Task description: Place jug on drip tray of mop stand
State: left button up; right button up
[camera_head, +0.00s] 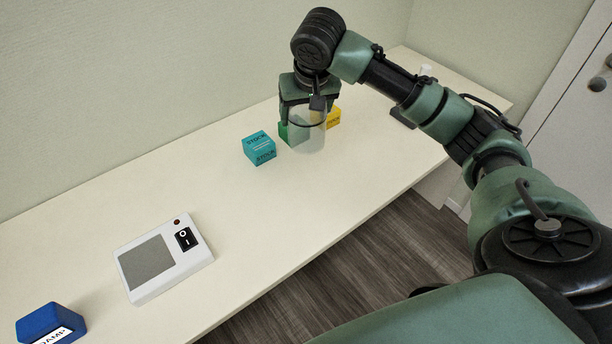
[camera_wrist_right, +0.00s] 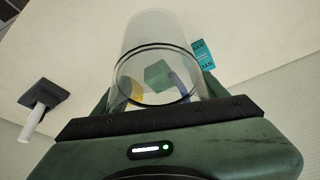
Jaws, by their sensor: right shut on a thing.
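The jug (camera_head: 310,138) is a clear, see-through cylinder with a dark rim line. My right gripper (camera_head: 304,108) is shut on it near its rim, over the far part of the counter. The jug (camera_wrist_right: 152,32) fills the upper middle of the right wrist view. I cannot tell whether its base touches the counter. A dark grey flat tray (camera_head: 403,117) with a white post lies farther right, partly behind my arm. It looks like the mop stand with its drip tray, and it also shows in the right wrist view (camera_wrist_right: 48,98). My left gripper is out of view.
A teal box (camera_head: 259,148) stands just left of the jug. A green block (camera_head: 284,131) and a yellow block (camera_head: 334,118) are close by it. A white switch device (camera_head: 163,258) and a blue box (camera_head: 50,324) are nearer. The counter between them is clear.

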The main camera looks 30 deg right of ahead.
notch_tip(320, 180, down, 18)
jog(key=shift+s+f, duration=0.1)
jog(key=shift+s, duration=0.05)
dwell(0.4)
jog(key=o, duration=1.4)
jog(key=shift+f, duration=0.1)
jog(key=shift+o, duration=0.2)
